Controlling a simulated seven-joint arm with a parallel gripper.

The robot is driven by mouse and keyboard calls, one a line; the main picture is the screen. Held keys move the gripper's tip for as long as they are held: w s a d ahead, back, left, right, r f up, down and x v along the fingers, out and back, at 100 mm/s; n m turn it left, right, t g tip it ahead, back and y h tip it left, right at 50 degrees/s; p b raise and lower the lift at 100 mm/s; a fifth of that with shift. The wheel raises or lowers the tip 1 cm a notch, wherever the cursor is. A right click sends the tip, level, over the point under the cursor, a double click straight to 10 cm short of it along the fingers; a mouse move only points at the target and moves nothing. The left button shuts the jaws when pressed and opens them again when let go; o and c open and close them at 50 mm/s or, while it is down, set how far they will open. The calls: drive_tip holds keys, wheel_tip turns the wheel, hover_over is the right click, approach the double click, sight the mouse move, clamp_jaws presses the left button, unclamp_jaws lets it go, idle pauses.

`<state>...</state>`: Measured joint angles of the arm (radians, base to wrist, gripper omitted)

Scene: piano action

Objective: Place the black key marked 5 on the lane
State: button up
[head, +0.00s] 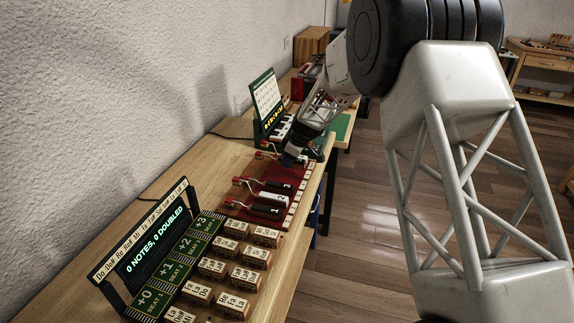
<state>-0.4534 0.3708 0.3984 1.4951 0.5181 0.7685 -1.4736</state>
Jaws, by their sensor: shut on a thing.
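My gripper (292,158) is low over the far end of the red board (240,213), beside the small keyboard. It is shut on a small dark piece, likely a black key, mostly hidden by the fingers. No mark 5 can be read there. On the red board lie a black key marked 1 (268,210), a black key marked 3 (281,186) and a white key (273,197) between them. Which part is the lane cannot be told for sure.
Red-tipped wires (236,181) stand along the board's left side. A display (155,245) reads "0 NOTES, 0 DOUBLED". Lettered wooden blocks (257,257) sit in front, beside green numbered seats (181,247). An upright card (266,98) stands behind the piano keys (281,128).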

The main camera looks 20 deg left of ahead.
sight(284, 170)
drive_tip(key=shift+w+a+f, duration=0.1)
drive_tip(key=shift+w+a, duration=0.2)
drive_tip(key=shift+w, duration=0.25)
drive_tip(key=shift+w+a, duration=0.25)
drive_tip(key=shift+w, duration=0.3)
drive_tip(key=shift+f, duration=1.75)
drive_tip(key=shift+f, duration=0.1)
drive_tip(key=o, duration=1)
drive_tip(key=shift+c, duration=0.2)
drive_tip(key=v, duration=1.2)
